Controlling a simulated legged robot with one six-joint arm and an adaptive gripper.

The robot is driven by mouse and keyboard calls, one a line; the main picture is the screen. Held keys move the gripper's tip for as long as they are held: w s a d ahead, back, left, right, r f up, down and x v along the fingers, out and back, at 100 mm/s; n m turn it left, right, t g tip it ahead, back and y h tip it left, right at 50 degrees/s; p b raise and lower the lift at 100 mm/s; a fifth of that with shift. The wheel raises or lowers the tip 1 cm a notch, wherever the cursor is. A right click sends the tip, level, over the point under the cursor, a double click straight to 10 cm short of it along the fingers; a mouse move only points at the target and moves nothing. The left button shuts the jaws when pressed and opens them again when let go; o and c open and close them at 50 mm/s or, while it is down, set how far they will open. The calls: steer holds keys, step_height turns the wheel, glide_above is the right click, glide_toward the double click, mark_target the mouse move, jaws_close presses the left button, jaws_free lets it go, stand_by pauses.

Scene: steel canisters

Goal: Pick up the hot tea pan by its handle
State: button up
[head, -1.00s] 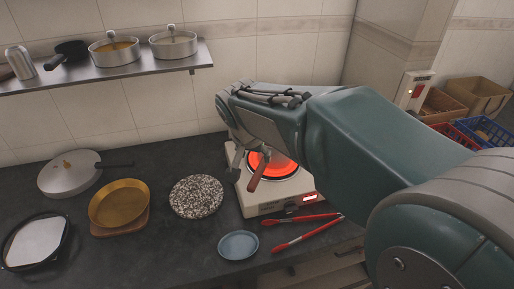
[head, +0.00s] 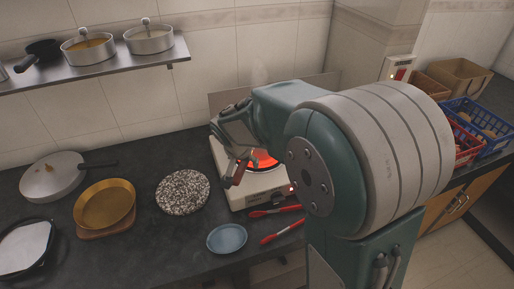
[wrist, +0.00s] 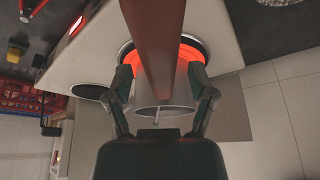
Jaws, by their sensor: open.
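The tea pan's brown handle (head: 240,172) shows in the head view in front of the glowing red burner (head: 264,158). The pan itself is mostly hidden behind my arm there. In the wrist view the handle (wrist: 157,45) runs down the middle of the picture, and a grey metal pan (wrist: 165,118) shows beyond it over the hot ring. My gripper (wrist: 160,80) is open, with one finger on each side of the handle in that view. I cannot tell whether either finger touches it. In the head view my gripper (head: 233,150) is over the stove, partly hidden.
The white stove (head: 250,202) stands on the dark counter. Red-handled tongs (head: 280,230) and a blue plate (head: 227,238) lie in front. A speckled round mat (head: 183,191), a golden pan (head: 105,204) and a lidded pan (head: 52,176) are left. Crates (head: 468,142) stand right.

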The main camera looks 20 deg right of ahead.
steer(key=shift+d, duration=0.15)
steer(key=shift+c, duration=1.2)
steer(key=shift+a, duration=0.5)
jaws_close()
